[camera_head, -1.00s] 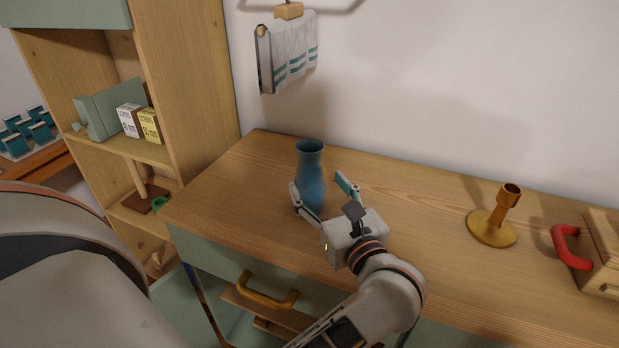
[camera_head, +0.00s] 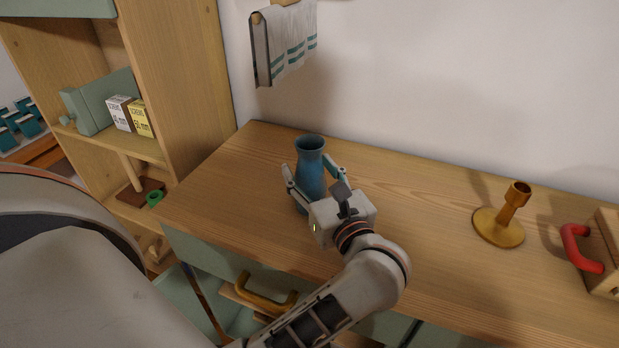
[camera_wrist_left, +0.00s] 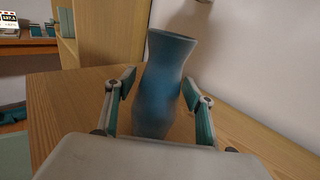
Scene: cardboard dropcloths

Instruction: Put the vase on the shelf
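A blue vase (camera_head: 311,172) stands upright on the wooden top of the cabinet (camera_head: 420,190), near its left end. My left gripper (camera_head: 306,163) is at the vase, with one finger on each side of it. In the left wrist view the vase (camera_wrist_left: 163,90) rises between the two fingers (camera_wrist_left: 158,90). The fingers are spread and close to its sides; firm contact does not show. The gripper's body hides the lower front of the vase. A wooden shelf unit (camera_head: 187,80) stands at the left, with several boards. My right gripper is not in view.
Two small boxes (camera_head: 130,115) and a green object (camera_head: 98,103) occupy one shelf board. A brass candlestick (camera_head: 500,225) and a red-handled wooden item (camera_head: 600,255) stand to the right. A striped towel (camera_head: 285,45) hangs on the wall. The cabinet top between vase and candlestick is clear.

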